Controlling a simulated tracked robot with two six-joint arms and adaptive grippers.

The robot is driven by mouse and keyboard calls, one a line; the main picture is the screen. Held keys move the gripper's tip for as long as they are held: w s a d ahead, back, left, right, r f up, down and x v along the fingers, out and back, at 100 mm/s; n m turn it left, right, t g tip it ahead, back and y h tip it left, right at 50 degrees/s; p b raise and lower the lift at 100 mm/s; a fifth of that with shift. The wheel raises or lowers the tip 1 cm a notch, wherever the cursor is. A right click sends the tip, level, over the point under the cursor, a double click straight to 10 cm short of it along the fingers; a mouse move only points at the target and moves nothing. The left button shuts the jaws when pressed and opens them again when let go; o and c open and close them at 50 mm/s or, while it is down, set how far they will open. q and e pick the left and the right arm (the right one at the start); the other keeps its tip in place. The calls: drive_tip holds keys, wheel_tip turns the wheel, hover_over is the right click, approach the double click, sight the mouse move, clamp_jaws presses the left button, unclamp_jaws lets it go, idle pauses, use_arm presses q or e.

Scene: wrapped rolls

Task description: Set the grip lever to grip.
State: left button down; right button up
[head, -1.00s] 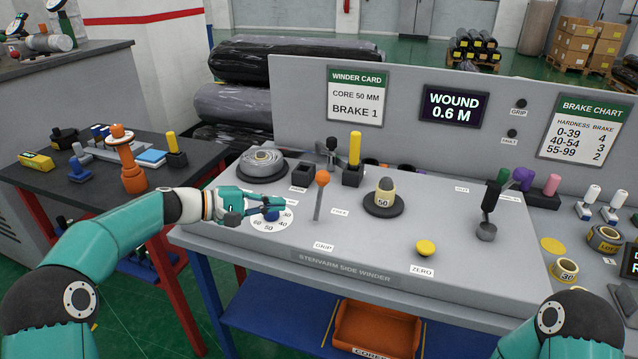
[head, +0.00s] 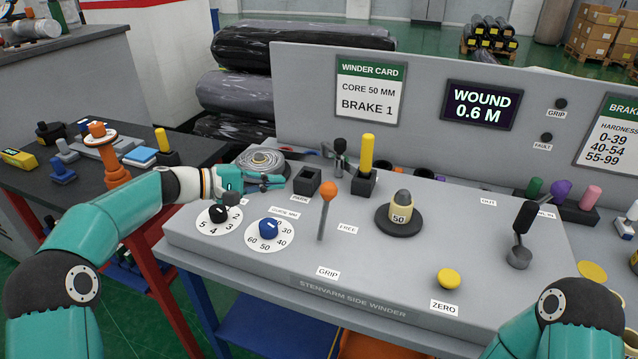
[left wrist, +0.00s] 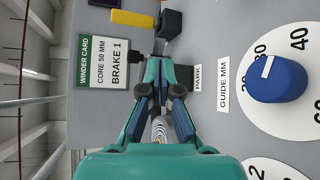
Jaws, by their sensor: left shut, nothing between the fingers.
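The grip lever is a grey stalk with an orange ball knob (head: 328,191) on the grey winder panel (head: 290,240) in the head view. It stands close to upright, with the FREE label (head: 347,229) beside its shaft at the right and the GRIP label (head: 328,272) nearer the front edge. My left gripper (head: 280,183) is shut and empty, above the panel to the left of the knob and apart from it. My right gripper is out of view.
A blue guide dial (head: 268,229) and a black numbered dial (head: 218,214) sit in front of the left gripper. A 50-marked core (head: 402,207) stands right of the lever.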

sight(324, 212)
use_arm(q)
drive_tip(key=p+x, duration=0.2)
drive_tip(key=x, duration=0.8)
drive_tip(key=shift+d+p, duration=0.35)
drive_tip(key=shift+d, duration=0.05)
drive_tip(key=shift+s+r, duration=0.2)
drive_tip(key=shift+s, duration=0.4)
drive_tip(key=shift+s+r, duration=0.15)
drive_tip(key=shift+s, duration=0.4)
drive_tip(key=shift+s+d+r, duration=0.1)
drive_tip(key=shift+s+d, duration=0.05)
drive_tip(key=shift+s, duration=0.6)
